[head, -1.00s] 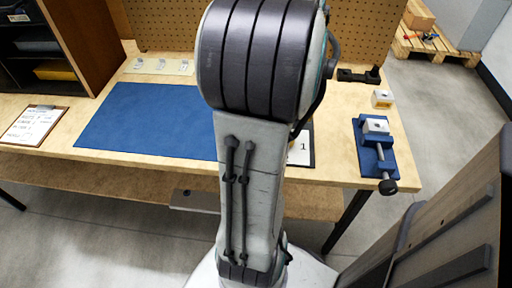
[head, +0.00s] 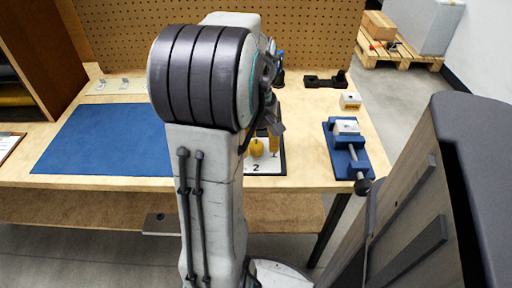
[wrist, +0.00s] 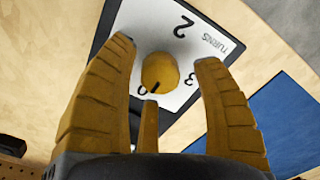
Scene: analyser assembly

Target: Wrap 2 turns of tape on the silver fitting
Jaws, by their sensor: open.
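A white card (wrist: 152,19) with a dark border, marked TURNS and with numbers, fills the middle of the wrist view. A round yellow knob (wrist: 160,72) with a black pointer line stands on it. My gripper (wrist: 165,52) is open, its yellow fingers on either side of the knob with visible gaps. In the head view, the card (head: 270,169) and knob (head: 257,147) show just right of my arm, which partly hides the gripper. A blue vise (head: 340,152) holds a pale block (head: 346,127). I cannot make out a silver fitting or tape for certain.
A blue mat (head: 105,140) lies left of my arm. A white and yellow block (head: 350,101) and a black holder (head: 325,80) sit behind the vise. A pegboard (head: 310,35) closes off the back. A large dark panelled body stands at the right front.

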